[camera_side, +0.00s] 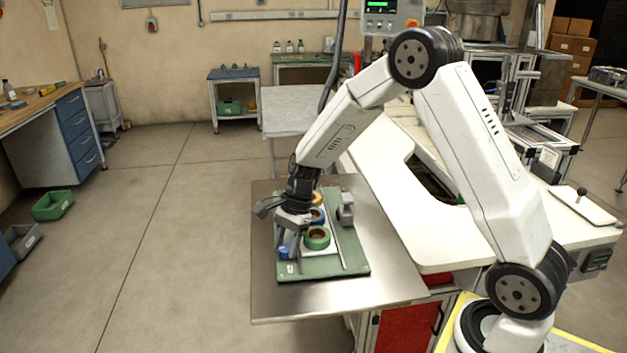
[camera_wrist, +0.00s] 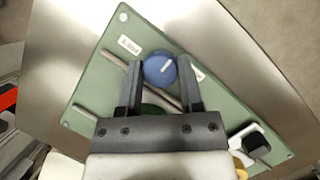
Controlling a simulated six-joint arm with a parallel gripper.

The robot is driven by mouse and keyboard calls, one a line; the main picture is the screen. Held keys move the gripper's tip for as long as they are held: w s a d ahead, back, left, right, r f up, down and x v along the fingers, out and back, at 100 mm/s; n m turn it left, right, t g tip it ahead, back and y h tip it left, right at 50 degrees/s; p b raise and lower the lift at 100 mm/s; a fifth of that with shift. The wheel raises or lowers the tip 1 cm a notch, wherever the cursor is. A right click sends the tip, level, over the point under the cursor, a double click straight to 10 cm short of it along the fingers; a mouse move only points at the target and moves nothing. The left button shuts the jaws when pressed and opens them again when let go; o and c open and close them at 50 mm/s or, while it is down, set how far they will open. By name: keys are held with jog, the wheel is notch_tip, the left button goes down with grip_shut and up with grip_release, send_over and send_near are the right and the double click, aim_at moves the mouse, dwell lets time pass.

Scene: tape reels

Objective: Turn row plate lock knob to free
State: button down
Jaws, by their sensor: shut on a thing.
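The row plate lock knob (camera_wrist: 160,70) is round and blue with a short white mark that slants to the upper right in the wrist view. My gripper (camera_wrist: 159,65) has one finger on each side of the knob and is shut on it. A white label (camera_wrist: 129,44) with dark print lies left of the knob; its word is too small to read surely. Another label (camera_wrist: 198,74) is partly hidden by the right finger. In the side view my gripper (camera_side: 287,225) is low over the green plate (camera_side: 325,268), and blue of the knob (camera_side: 284,250) shows below it.
On the plate stand a green-and-tan reel (camera_side: 317,238), a blue reel (camera_side: 317,216) and a yellowish one (camera_side: 316,198). A grey block (camera_side: 345,209) stands at the plate's right edge. The metal table (camera_side: 380,290) is bare around the plate.

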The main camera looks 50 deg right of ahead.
jog(key=shift+n, duration=0.4)
jog(key=n+g, duration=0.1)
jog(key=n, duration=0.2)
jog(key=shift+w, duration=0.1)
jog(key=n+g+h, duration=0.1)
jog(key=n+g, duration=0.1)
jog(key=n, duration=0.2)
jog(key=shift+w+n, duration=0.1)
jog(key=shift+n, duration=0.3)
jog(key=n+g+h, duration=0.1)
jog(key=n, duration=0.3)
jog(key=shift+a, duration=0.15)
jog(key=n+h, duration=0.2)
jog(key=n, duration=0.3)
jog(key=shift+n, duration=0.3)
jog(key=shift+c, duration=1.2)
grip_release()
jog(key=shift+r, duration=0.1)
jog(key=v, duration=0.7)
jog(key=shift+w+a+r, duration=0.15)
jog(key=shift+w+r, duration=0.1)
jog(key=shift+w, duration=0.05)
